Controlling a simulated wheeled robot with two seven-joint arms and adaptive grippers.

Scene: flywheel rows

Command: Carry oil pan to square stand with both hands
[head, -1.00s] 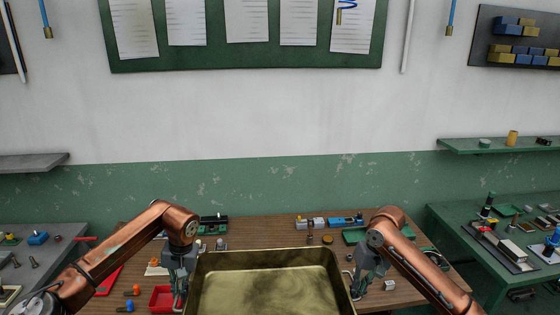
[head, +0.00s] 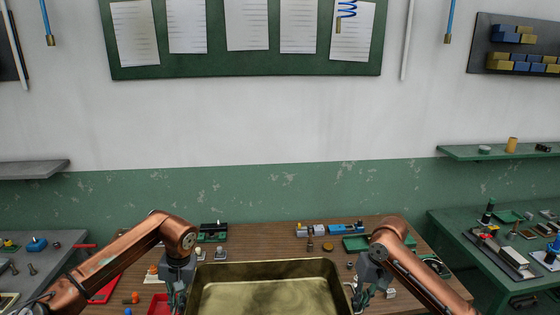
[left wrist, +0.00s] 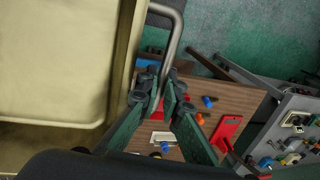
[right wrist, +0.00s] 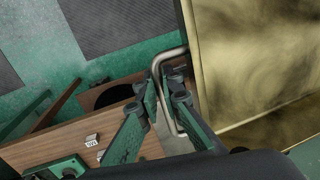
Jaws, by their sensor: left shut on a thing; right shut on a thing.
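The oil pan (head: 268,268) is a brassy rectangular pan in the lower middle of the head view, cut off by the bottom edge. My left gripper (head: 177,292) is at its left side and my right gripper (head: 361,297) at its right side. In the left wrist view my left gripper (left wrist: 162,98) is shut on the pan's bent metal handle (left wrist: 177,40). In the right wrist view my right gripper (right wrist: 171,92) is shut on the other handle (right wrist: 160,62). The pan is held above the wooden table (head: 245,238). I cannot make out a square stand.
Small parts and red trays lie on the wooden table at left, with blue and grey parts (head: 340,228) along its back. A green bench (head: 480,265) stands at right, a grey bench (head: 40,265) at left. The wall is behind.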

